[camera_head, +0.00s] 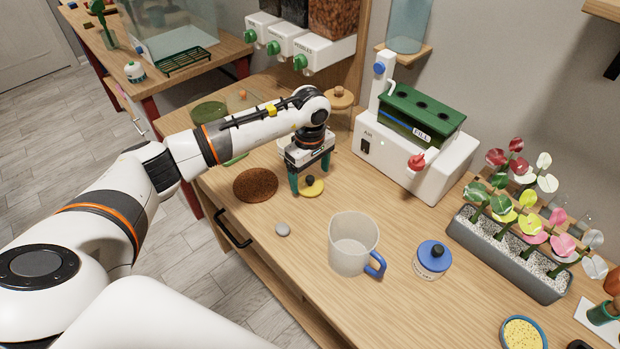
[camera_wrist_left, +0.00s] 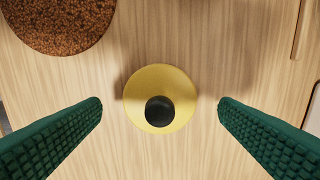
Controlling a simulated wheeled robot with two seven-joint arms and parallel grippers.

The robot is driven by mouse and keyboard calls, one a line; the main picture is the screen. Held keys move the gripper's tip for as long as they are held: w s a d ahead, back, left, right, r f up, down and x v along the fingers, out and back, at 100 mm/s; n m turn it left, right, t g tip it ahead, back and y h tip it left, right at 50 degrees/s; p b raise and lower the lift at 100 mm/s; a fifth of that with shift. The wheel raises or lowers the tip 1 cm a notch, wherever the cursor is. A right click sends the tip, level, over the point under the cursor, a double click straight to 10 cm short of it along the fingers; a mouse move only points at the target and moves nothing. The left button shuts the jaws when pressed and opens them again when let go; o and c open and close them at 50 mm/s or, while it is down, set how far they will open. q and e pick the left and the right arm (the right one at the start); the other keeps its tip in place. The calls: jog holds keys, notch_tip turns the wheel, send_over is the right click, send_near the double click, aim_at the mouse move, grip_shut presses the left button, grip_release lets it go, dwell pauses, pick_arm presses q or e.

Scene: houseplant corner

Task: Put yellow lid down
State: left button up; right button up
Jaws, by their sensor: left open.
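The yellow lid (camera_head: 312,190) is a small round disc with a black knob. It lies flat on the wooden table, and in the left wrist view the lid (camera_wrist_left: 158,84) sits between the two fingers. My left gripper (camera_head: 308,184) is open, its green fingers pointing down on either side of the lid. In the left wrist view there is clear space between the lid and each finger of my left gripper (camera_wrist_left: 160,120). My right gripper does not show in either view.
A brown round mat (camera_head: 256,185) lies left of the lid. A grey stone (camera_head: 282,230), a clear mug (camera_head: 353,245) and a blue-lidded jar (camera_head: 432,260) stand nearer. A white machine (camera_head: 425,160) with a green tray stands behind right. A planter (camera_head: 510,255) is at the right.

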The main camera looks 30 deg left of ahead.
aim_at(309, 177)
pick_arm(q)
notch_tip(309, 177, up, 10)
jog(key=b, duration=0.2)
jog(key=shift+s+f, duration=0.1)
dwell(0.5)
